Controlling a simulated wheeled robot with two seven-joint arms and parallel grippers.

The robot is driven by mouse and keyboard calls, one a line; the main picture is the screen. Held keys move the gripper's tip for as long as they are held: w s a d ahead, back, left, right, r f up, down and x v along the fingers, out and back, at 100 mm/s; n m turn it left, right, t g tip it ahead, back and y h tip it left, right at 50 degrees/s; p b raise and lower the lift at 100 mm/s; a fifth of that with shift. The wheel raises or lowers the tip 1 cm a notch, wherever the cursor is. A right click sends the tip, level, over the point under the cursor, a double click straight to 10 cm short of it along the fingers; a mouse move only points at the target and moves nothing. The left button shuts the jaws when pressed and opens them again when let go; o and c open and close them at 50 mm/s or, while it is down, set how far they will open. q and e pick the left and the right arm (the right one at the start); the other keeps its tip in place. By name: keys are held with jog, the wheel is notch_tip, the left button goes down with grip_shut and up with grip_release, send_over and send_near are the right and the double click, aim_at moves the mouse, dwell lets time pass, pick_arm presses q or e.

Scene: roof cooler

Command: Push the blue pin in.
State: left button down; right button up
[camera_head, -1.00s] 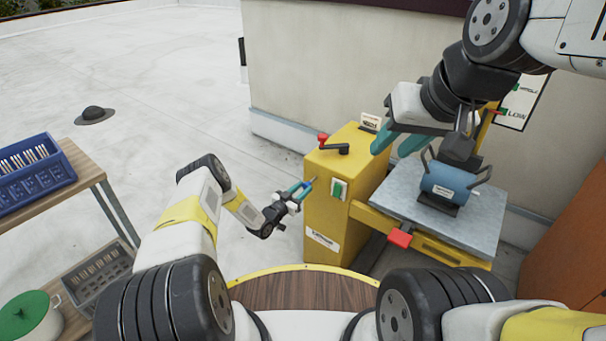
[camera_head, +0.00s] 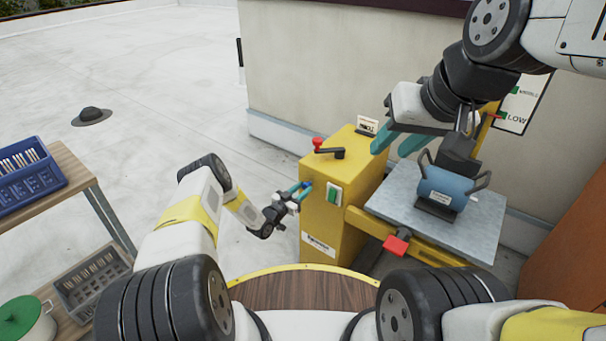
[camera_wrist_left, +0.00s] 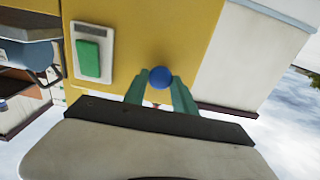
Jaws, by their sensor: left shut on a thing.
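The blue pin (camera_head: 307,185) is at the left face of the yellow cabinet (camera_head: 325,220), beside the green switch. Its round blue head (camera_wrist_left: 160,77) shows between the teal fingers in the left wrist view. My left gripper (camera_head: 300,190) is shut on the pin, with its fingertips close to the cabinet face. The pin's metal shaft is not visible now; how deep it sits is hidden. My right gripper (camera_head: 391,150) is open and empty, above the cabinet's right side and left of the blue cylinder.
A red-knobbed crank (camera_head: 328,149) tops the cabinet. A blue cylinder with handles (camera_head: 447,187) stands on the grey platform (camera_head: 385,205), with a red block (camera_head: 396,245) at its front. A wooden shelf with a blue crate (camera_head: 30,185) stands left. Open floor lies between shelf and cabinet.

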pick_arm(q)
jog(key=shift+r, duration=0.1)
jog(key=c, duration=1)
grip_release()
jog(key=shift+w+d, duration=0.1)
jog(key=shift+c, duration=0.2)
jog(key=v, duration=0.7)
jog(key=shift+s+a, duration=0.25)
jog(key=shift+s, duration=0.05)
